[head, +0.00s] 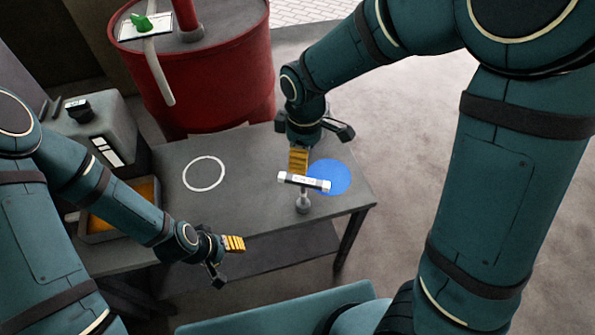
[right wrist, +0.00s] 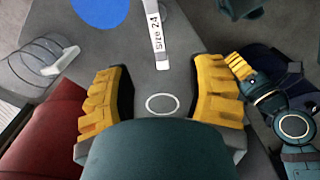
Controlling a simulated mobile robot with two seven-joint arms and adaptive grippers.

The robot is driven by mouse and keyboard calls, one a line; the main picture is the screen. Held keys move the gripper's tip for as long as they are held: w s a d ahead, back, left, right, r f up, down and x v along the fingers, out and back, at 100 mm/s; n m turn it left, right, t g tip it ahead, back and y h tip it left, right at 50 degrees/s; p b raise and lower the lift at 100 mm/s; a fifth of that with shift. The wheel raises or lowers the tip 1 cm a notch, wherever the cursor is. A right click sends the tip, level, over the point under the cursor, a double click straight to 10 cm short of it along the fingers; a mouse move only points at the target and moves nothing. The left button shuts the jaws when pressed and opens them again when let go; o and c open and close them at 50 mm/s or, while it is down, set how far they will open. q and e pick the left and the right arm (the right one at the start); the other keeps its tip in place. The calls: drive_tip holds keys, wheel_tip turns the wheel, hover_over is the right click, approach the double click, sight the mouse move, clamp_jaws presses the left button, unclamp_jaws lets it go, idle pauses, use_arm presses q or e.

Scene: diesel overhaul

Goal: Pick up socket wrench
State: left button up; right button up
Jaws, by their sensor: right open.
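The socket wrench (head: 316,183) is T-shaped, with a pale, labelled crossbar and a grey shaft below it. It stands at the table's front right, by the blue disc (head: 335,176). In the right wrist view its bar (right wrist: 157,35) reads "Size 24" and lies beyond the fingertips, roughly in line with the gap. My right gripper (head: 299,160) is just behind the wrench in the head view. Its yellow fingers are spread and empty in the right wrist view (right wrist: 164,75). My left gripper (head: 234,243) is over the table's front edge, apart from the wrench; its finger gap is unclear.
The grey table (head: 250,205) carries a white ring mark (head: 204,174) on bare surface. A red drum (head: 215,85) stands behind it. A bin with orange contents (head: 142,190) and a grey box (head: 100,125) are at the left, near my left arm.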

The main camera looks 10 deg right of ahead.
sight(304, 179)
wheel_tip(304, 179, down, 9)
drive_tip(key=shift+w+d+r+b, duration=0.1)
drive_tip(key=shift+b, duration=1.05)
wheel_tip(304, 179, down, 4)
drive_tip(key=shift+d+f+b, duration=0.15)
drive_tip(key=shift+f+b, duration=0.05)
drive_tip(key=shift+b, duration=0.4)
use_arm(q)
wheel_tip(304, 179, down, 3)
drive_tip(key=shift+f, duration=0.15)
use_arm(e)
clamp_jaws()
